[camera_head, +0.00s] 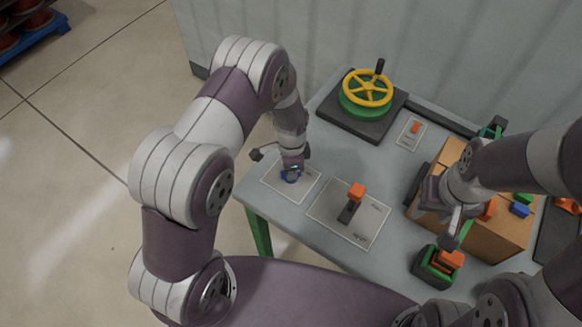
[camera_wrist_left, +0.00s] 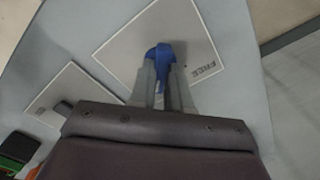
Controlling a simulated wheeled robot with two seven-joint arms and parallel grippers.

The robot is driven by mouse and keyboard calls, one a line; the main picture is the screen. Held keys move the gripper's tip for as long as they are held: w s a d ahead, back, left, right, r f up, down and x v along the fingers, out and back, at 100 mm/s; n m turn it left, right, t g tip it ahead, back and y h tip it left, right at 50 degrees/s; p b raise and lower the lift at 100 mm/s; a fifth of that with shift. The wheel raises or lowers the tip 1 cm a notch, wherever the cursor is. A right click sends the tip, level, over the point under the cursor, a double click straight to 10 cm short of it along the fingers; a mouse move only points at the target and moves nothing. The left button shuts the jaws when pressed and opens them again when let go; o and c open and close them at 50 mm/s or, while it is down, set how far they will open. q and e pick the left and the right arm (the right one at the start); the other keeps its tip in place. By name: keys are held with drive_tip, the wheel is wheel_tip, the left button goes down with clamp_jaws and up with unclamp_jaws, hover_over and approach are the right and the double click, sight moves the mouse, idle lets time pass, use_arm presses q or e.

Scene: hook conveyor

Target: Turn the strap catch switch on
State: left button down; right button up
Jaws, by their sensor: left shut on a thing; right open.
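A blue catch (camera_head: 290,180) stands on a white plate (camera_head: 268,184) at the left end of the grey table. My left gripper (camera_head: 291,172) reaches down and is shut on it. In the left wrist view the blue catch (camera_wrist_left: 159,54) sits between the two fingers (camera_wrist_left: 160,80). The white plate (camera_wrist_left: 194,35) there carries a printed word that looks like FREE. The gripper hides part of the catch.
An orange-topped lever (camera_head: 355,193) stands on another white plate (camera_head: 325,215) to the right. A yellow handwheel (camera_head: 367,88) is at the back, near a small orange switch (camera_head: 416,128).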

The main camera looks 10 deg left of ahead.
use_arm(q)
drive_tip(key=c, duration=1.1)
unclamp_jaws()
drive_tip(key=shift+r, duration=0.15)
wheel_tip(320, 180, up, 12)
drive_tip(key=shift+r+b, duration=0.25)
drive_tip(key=shift+b, duration=0.85)
drive_tip(key=s+a+r+n, duration=0.1)
drive_tip(key=s+a+n, duration=0.1)
drive_tip(key=s+n, duration=0.2)
drive_tip(key=s+a+r+n+t, duration=0.1)
drive_tip(key=s+a+r+n, duration=0.1)
drive_tip(key=s+n, duration=0.2)
drive_tip(key=s+a+r+n, duration=0.1)
drive_tip(key=s+n, duration=0.4)
drive_tip(key=shift+s+a+r, duration=0.3)
drive_tip(key=shift+s+a, duration=0.1)
